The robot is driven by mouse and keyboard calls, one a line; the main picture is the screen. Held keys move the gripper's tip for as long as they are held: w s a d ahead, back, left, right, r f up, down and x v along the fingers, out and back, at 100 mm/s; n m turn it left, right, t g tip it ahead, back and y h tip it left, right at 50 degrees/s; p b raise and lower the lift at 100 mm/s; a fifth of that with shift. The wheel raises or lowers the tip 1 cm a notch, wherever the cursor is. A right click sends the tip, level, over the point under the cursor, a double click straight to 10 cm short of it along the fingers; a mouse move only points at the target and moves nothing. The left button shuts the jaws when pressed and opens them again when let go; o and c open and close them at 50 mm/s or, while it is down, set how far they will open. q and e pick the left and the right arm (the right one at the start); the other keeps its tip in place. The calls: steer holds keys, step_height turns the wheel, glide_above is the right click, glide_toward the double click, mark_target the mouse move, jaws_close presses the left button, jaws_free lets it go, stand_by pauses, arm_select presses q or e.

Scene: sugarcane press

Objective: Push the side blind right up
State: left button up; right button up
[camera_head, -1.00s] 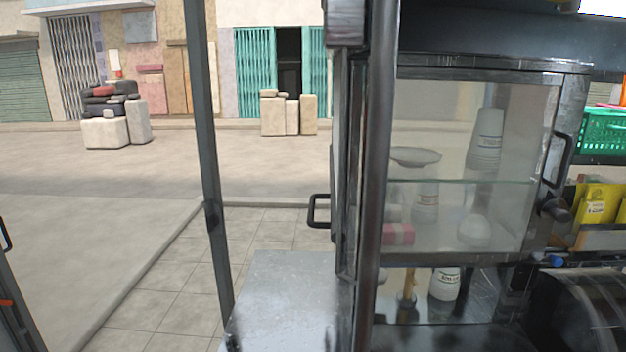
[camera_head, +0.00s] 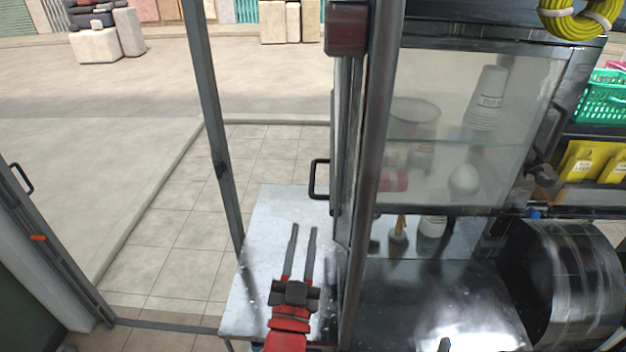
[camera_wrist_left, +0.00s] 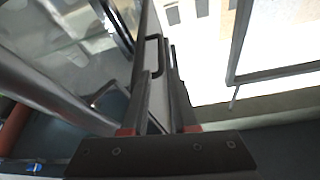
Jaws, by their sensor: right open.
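I cannot tell for sure which part is the side blind. A framed panel (camera_head: 55,265) with a black handle (camera_head: 22,178) and an orange mark stands at the far left of the head view. My left gripper (camera_head: 303,230) points away from me above the metal counter (camera_head: 265,225). Its two dark fingers are apart with nothing between them. They show also in the left wrist view (camera_wrist_left: 160,85), with a black handle beyond them. Only a dark tip of my right gripper (camera_head: 444,344) shows at the bottom edge; the rest is out of frame.
A glass cabinet (camera_head: 480,110) with cups stands right of the thick post (camera_head: 376,150). A black handle (camera_head: 318,180) sticks out on its left side. A thin post (camera_head: 208,110) stands left of the counter. A black drum (camera_head: 570,285) is at lower right. Paved ground beyond is open.

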arm_select(q)
steer(key=b, duration=0.2)
glide_toward(313, 175)
steer(key=w, duration=0.1)
steer(key=b+x, duration=0.4)
steer(key=x, duration=0.4)
steer(key=shift+b, duration=0.4)
steer(key=shift+w+r, duration=0.15)
steer(key=shift+w, duration=0.1)
steer(key=shift+w+d, duration=0.1)
steer(key=shift+w, duration=0.1)
jaws_close()
stand_by(0.5)
